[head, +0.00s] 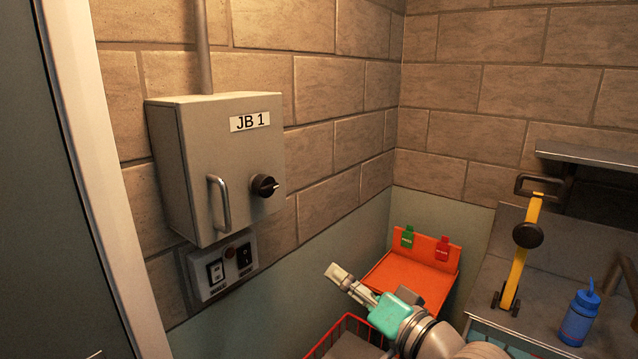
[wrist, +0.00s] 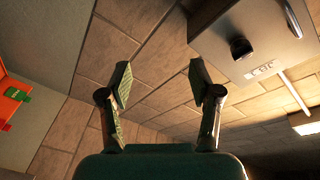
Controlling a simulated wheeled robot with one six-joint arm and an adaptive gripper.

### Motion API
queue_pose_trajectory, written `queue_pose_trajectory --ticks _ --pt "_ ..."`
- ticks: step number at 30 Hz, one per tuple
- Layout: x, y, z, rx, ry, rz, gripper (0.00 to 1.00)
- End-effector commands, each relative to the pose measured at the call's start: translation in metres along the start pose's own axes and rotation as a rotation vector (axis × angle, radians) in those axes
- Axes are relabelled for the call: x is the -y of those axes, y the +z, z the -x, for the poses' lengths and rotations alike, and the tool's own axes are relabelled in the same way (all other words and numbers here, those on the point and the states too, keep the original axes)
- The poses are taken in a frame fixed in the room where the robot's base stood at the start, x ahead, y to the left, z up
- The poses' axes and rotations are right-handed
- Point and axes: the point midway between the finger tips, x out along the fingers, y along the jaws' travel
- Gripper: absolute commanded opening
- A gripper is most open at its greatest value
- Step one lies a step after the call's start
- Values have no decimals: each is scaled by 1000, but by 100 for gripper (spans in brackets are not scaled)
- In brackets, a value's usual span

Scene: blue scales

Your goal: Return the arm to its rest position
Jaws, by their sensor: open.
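My gripper (head: 338,274) shows in the head view at the lower middle, at the end of my arm, which comes in from the bottom right. It is in the air, in front of the wall and to the right of the switch panel. In the wrist view my gripper (wrist: 161,84) has its two fingers wide apart with nothing between them. Brick wall shows behind the fingers. The grey box labelled JB 1 (head: 232,170) is on the wall at the left, with a handle and a black knob. It also shows in the wrist view (wrist: 275,35) at the upper right, apart from the fingers.
A switch panel (head: 223,268) is below the box. An orange tray (head: 405,279) with green and red tags and a red wire basket (head: 348,322) are near my arm. A yellow lever (head: 520,262) and a blue bottle (head: 580,318) stand on the right-hand counter.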

Motion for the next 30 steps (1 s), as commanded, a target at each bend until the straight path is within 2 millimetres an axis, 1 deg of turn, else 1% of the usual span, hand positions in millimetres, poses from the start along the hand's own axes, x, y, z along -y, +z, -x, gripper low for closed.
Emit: queue_pose_trajectory --ticks 1,6,11,15,20,24,30 --pt "-17 12 6 -14 25 -9 63" --pt "-64 44 28 -75 103 -3 63" --pt "-103 75 55 -124 182 16 63" --pt "-132 103 84 -159 254 46 63" --pt "-158 135 121 -189 337 92 63" --pt "-175 163 157 -205 408 142 63" --pt "-189 200 211 -212 504 229 63"
